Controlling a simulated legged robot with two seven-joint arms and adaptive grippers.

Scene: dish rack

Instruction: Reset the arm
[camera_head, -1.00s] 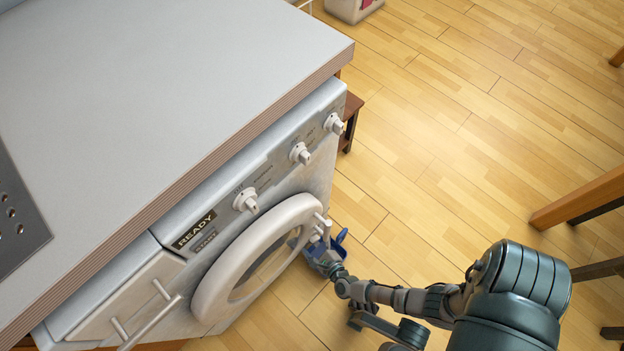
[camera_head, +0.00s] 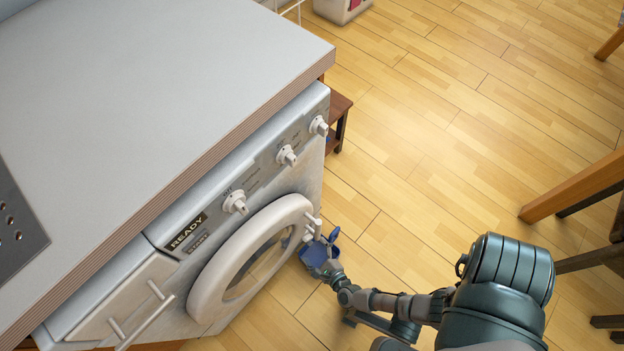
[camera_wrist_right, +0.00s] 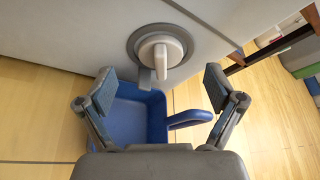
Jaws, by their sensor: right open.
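My right arm comes in from the lower right in the head view. Its gripper (camera_head: 322,258) is low beside the washing machine's round door. In the right wrist view, the two fingers of the right gripper (camera_wrist_right: 160,88) are spread apart, with nothing held between them. A blue container with a handle (camera_wrist_right: 135,115) shows beyond and between the fingers, below a white knob (camera_wrist_right: 160,52) in a grey ring on a pale panel. The fingers show small in the head view, partly mixed with the blue. My left gripper is in neither view.
The white washing machine (camera_head: 178,270) stands under a grey countertop (camera_head: 150,90) at the left. Wooden furniture legs (camera_head: 575,187) stand at the right. The wooden floor (camera_head: 430,130) between is mostly clear.

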